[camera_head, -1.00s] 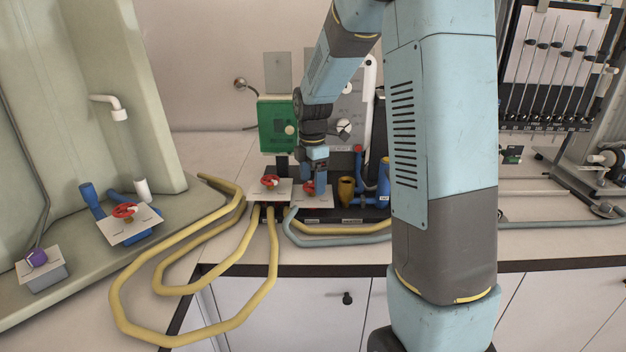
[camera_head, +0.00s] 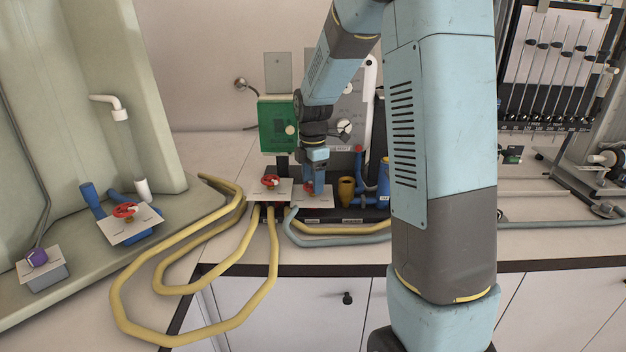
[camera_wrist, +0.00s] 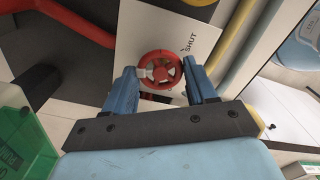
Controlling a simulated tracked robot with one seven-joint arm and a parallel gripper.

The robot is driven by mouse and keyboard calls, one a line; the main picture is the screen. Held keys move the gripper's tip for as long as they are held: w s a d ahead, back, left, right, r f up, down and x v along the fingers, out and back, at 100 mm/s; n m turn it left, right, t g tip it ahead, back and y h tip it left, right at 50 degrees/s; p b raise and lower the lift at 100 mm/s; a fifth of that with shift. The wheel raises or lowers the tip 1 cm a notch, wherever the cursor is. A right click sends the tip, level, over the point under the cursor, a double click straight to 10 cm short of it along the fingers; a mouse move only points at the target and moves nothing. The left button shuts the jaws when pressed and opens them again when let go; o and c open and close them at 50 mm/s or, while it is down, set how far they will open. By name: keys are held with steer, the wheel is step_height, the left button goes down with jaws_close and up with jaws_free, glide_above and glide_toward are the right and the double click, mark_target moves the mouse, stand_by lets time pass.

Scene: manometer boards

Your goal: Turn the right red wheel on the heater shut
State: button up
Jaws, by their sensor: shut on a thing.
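The heater has two red wheels on white plates in the head view. The left wheel (camera_head: 270,182) stands free. The right wheel (camera_head: 311,189) is partly hidden behind my gripper (camera_head: 314,187), which points straight down on it. In the wrist view the right red wheel (camera_wrist: 161,70) sits between the two blue fingers of my gripper (camera_wrist: 160,84), which is shut on its rim. The white plate (camera_wrist: 160,35) under the wheel has the word SHUT printed beside the wheel, at its upper right.
Yellow hoses (camera_head: 200,265) loop in front of the heater. A green box (camera_head: 277,126) stands behind it. A brass-coloured cup (camera_head: 346,190) and blue pipes (camera_head: 383,180) are close to the right of my gripper. A third red wheel (camera_head: 124,211) is on the left unit.

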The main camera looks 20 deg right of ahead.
steer(key=shift+m, duration=0.3)
steer(key=m, duration=1.8)
steer(key=shift+a, duration=0.1)
steer(key=m, duration=0.8)
steer(key=shift+r, duration=0.1)
steer(key=shift+m, duration=1.9)
